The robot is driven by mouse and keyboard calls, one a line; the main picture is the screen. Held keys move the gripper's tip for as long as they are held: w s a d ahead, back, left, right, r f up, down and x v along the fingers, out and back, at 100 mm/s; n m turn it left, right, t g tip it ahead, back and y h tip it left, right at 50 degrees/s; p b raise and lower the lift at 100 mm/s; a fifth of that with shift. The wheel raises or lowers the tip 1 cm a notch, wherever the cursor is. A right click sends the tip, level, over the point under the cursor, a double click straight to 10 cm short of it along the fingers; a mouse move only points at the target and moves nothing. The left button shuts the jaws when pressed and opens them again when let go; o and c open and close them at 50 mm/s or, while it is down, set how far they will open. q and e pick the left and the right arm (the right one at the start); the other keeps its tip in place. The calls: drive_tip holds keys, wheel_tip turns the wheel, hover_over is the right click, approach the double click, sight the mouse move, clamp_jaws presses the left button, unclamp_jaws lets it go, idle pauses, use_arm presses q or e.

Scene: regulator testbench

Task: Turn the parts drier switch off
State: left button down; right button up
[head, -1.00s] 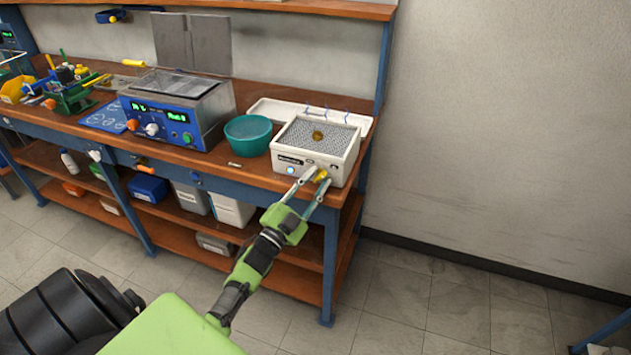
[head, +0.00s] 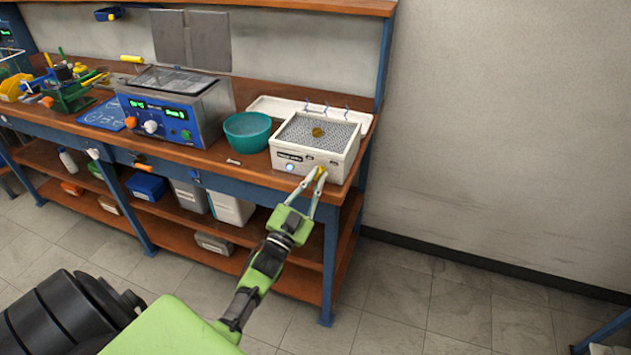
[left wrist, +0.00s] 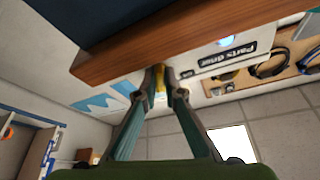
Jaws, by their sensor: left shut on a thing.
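The parts drier (head: 312,145) is a white box with a grey mesh top at the right end of the bench. A small white-blue light (head: 290,167) glows on its front. The yellow switch (head: 320,173) is low on the drier's front, right of the light. My left gripper (head: 316,177) is at the front of the drier, its fingers shut on the yellow switch. In the left wrist view the yellow switch (left wrist: 160,78) shows between the fingertips, near the "Parts drier" label (left wrist: 228,57). The fingers partly hide the switch. My right gripper is not in view.
A teal bowl (head: 247,132) stands left of the drier, with a blue and silver heated bath (head: 177,110) beyond it. A white tray (head: 280,106) lies behind the drier. The wooden bench edge (head: 260,181) runs below. Open floor lies to the right.

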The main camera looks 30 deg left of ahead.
use_arm(q)
drive_tip(key=n+y, duration=0.1)
drive_tip(key=n, duration=0.1)
drive_tip(key=n+y, duration=0.1)
drive_tip(key=n, duration=0.2)
drive_tip(key=shift+d+f+n+y, duration=0.1)
drive_tip(key=shift+d+n+y, duration=0.1)
drive_tip(key=shift+n+y, duration=0.1)
drive_tip(key=n+y, duration=0.2)
drive_tip(key=n, duration=0.2)
drive_tip(key=shift+w+g, duration=0.1)
drive_tip(key=shift+g, duration=0.3)
drive_tip(key=n+g+y, duration=0.1)
drive_tip(key=n+y, duration=0.1)
drive_tip(key=n, duration=0.1)
drive_tip(key=shift+d+n, duration=0.15)
drive_tip(key=shift+n, duration=0.25)
drive_tip(key=shift+n+g+y+p, duration=0.3)
drive_tip(key=shift+n+g+y, duration=0.1)
drive_tip(key=shift+n, duration=0.7)
drive_tip(key=shift+n+g+y+p, duration=0.3)
drive_tip(key=shift+n+g, duration=0.1)
drive_tip(key=shift+n, duration=0.7)
drive_tip(key=c, duration=2.1)
unclamp_jaws()
drive_tip(key=shift+c, duration=0.2)
